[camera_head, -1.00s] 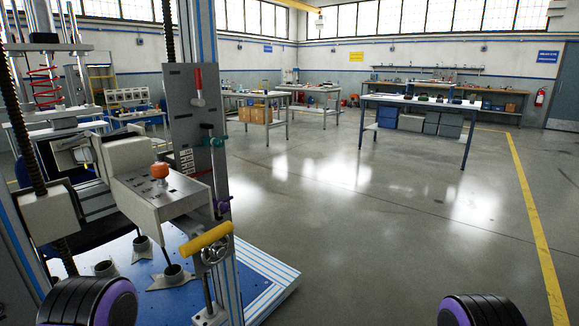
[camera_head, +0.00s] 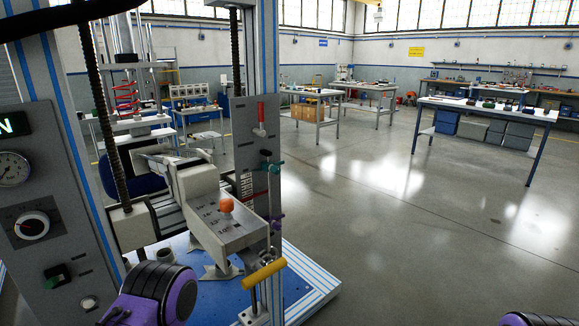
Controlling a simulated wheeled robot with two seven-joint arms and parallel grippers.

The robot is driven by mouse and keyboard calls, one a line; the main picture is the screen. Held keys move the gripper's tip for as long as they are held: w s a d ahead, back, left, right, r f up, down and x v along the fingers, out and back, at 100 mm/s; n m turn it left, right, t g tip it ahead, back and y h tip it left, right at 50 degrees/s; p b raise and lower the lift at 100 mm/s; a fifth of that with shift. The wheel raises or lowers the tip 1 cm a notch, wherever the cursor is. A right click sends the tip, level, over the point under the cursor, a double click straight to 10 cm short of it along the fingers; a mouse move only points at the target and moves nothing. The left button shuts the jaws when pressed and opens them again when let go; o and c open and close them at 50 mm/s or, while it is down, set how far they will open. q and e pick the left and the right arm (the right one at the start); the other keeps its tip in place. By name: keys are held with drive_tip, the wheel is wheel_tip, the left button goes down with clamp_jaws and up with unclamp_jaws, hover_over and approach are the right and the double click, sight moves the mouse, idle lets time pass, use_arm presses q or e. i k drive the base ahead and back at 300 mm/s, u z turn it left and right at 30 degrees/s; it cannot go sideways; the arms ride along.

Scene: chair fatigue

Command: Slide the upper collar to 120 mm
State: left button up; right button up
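A teal collar (camera_head: 275,167) sits high on a thin vertical rod at the right side of the machine in the head view. It is the upper of two collars there. A purple collar (camera_head: 276,225) sits lower on the same rod. A tall grey plate (camera_head: 258,150) with a red lever (camera_head: 261,118) stands behind the rod. Any scale marks are too small to read. Neither of my grippers is in view. Only black and purple links of my arms show, at the bottom left of centre and at the bottom right corner.
A beige block with an orange knob (camera_head: 226,206) stands left of the rod, and a yellow handle (camera_head: 264,273) is below it. A control panel (camera_head: 32,215) with a gauge is at far left. Workbenches (camera_head: 483,111) stand behind. The floor to the right is clear.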

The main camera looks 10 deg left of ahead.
sight(273, 164)
drive_tip(key=z, duration=0.05)
drive_tip(key=k, duration=0.65)
drive_tip(key=z, duration=0.55)
drive_tip(key=i, duration=0.6)
drive_tip(key=z, duration=0.5)
drive_tip(key=i, duration=0.85)
drive_tip(key=u, duration=0.35)
